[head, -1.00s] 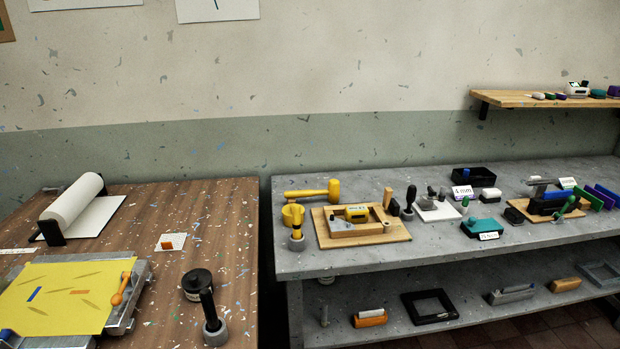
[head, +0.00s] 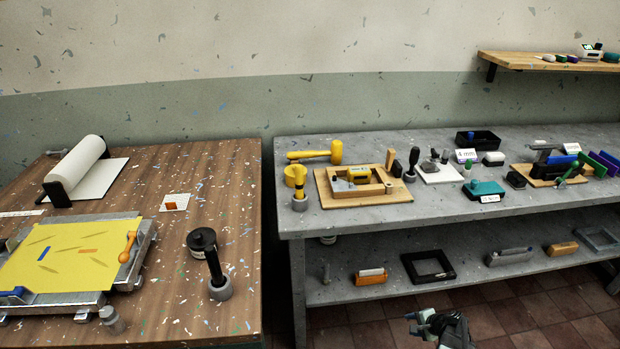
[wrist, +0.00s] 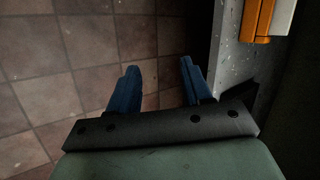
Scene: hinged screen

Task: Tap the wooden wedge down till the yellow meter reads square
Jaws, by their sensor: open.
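In the head view, an upright wooden piece (head: 390,159) that looks like the wedge stands at the right back corner of a small wooden frame (head: 372,190). The yellow meter (head: 367,170) sits at that frame; its reading is too small to make out. A yellow mallet (head: 316,155) lies behind, on the grey bench. My gripper (head: 413,324) is low at the bottom right, in front of the bench and far from the wedge. In the wrist view my gripper (wrist: 160,75) has its blue fingers apart with nothing between them, above the tiled floor.
The frame rests on a wooden board (head: 326,199) on the grey bench (head: 440,205). A black-handled tool (head: 411,163) stands just right of the wedge. A yellow-topped tool (head: 299,188) stands left of the board. A lower shelf (head: 390,288) holds several items.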

